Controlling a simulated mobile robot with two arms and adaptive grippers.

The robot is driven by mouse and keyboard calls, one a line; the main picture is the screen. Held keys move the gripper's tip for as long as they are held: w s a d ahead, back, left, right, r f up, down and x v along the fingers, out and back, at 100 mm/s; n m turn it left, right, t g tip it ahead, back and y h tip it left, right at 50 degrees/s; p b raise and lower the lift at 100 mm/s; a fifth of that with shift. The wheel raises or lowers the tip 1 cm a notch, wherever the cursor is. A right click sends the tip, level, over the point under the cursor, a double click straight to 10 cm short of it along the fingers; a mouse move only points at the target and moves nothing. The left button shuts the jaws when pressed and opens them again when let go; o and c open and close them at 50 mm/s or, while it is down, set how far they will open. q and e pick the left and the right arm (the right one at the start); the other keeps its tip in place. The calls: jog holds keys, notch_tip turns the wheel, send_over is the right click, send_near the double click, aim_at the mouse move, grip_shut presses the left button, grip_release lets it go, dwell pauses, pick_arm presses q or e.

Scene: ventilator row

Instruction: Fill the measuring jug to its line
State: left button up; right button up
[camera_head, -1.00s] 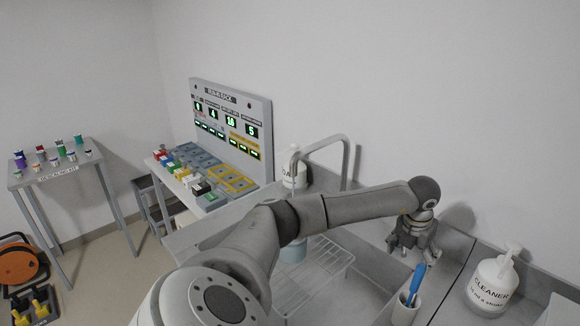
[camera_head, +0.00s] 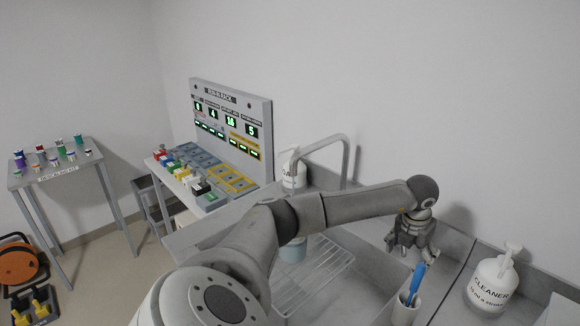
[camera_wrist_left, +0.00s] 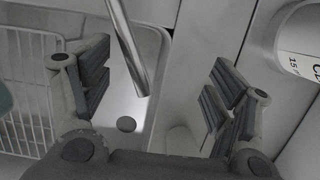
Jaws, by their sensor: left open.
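My left gripper (camera_head: 408,250) hangs fingers-down beside the sink, near the back wall. In the left wrist view its two fingers (camera_wrist_left: 165,82) are apart with nothing between them. A pale blue vessel, perhaps the measuring jug (camera_head: 292,251), stands by the wire rack, mostly hidden behind my left arm; its line cannot be seen. A curved metal tap (camera_head: 345,150) rises behind the arm. A metal tube (camera_wrist_left: 128,45), which looks like its spout, shows in the left wrist view above the sink basin (camera_wrist_left: 148,70) and a dark round drain (camera_wrist_left: 126,124). My right gripper is not in view.
A wire rack (camera_head: 318,278) lies left of the gripper. A white cup with a blue-handled tool (camera_head: 404,312) and a white cleaner bottle (camera_head: 492,288) stand at right. Another white bottle (camera_head: 290,168) is behind the arm. A button panel (camera_head: 232,125) stands further left.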

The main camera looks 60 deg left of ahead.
pick_arm(q)
jog(key=s+a+b, duration=0.1)
jog(key=s+a, duration=0.2)
jog(key=a, duration=0.6)
jog(key=shift+b, duration=0.3)
jog(key=shift+a, duration=0.1)
jog(key=shift+s+a, duration=0.15)
jog(key=shift+a, duration=0.35)
jog(key=shift+s+a, duration=0.1)
jog(key=shift+a, duration=0.15)
jog(key=w+p+v, duration=0.1)
jog(key=p+v, duration=0.4)
jog(key=v, duration=0.3)
jog(key=shift+w+d+p, duration=0.3)
jog(key=shift+w+p, duration=0.1)
jog(key=shift+w, duration=0.2)
jog(key=shift+r, duration=0.1)
